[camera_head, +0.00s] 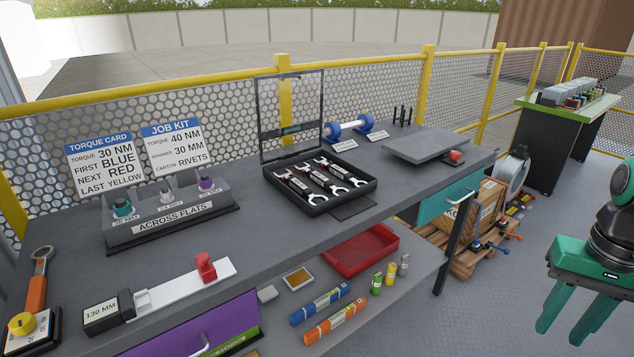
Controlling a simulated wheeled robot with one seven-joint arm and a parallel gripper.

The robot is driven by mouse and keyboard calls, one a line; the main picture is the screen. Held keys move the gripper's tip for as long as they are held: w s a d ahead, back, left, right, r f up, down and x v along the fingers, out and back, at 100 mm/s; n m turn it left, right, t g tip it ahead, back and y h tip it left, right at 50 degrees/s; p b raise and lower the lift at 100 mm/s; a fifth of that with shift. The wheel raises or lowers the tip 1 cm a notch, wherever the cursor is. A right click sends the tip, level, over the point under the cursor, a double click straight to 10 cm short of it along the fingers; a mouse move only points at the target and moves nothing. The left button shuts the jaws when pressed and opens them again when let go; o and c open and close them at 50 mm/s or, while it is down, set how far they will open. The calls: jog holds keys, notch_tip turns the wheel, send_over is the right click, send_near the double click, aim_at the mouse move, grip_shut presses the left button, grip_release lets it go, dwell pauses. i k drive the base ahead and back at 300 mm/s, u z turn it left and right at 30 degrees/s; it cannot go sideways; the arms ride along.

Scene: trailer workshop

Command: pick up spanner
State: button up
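Several silver open-ended spanners (318,179) lie in rows in a black case (313,207) with a raised clear lid, on the grey bench. Their size markings are too small to read. A ring-ended wrench with an orange handle (36,290) stands at the bench's far left by a yellow knob. My gripper (556,336), with green fingers, hangs at the right edge of the view, well away from the case. Its fingers are apart and nothing is between them.
A socket holder (170,215) and a sliding gauge (180,288) stand left of the case. A raised grey plate (422,145) is right of it. A red tray (361,250) sits on the lower shelf. A crate (474,213) stands on a pallet.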

aim_at(312, 173)
jog(key=u, duration=0.05)
jog(key=i, duration=1)
jog(key=z, duration=0.1)
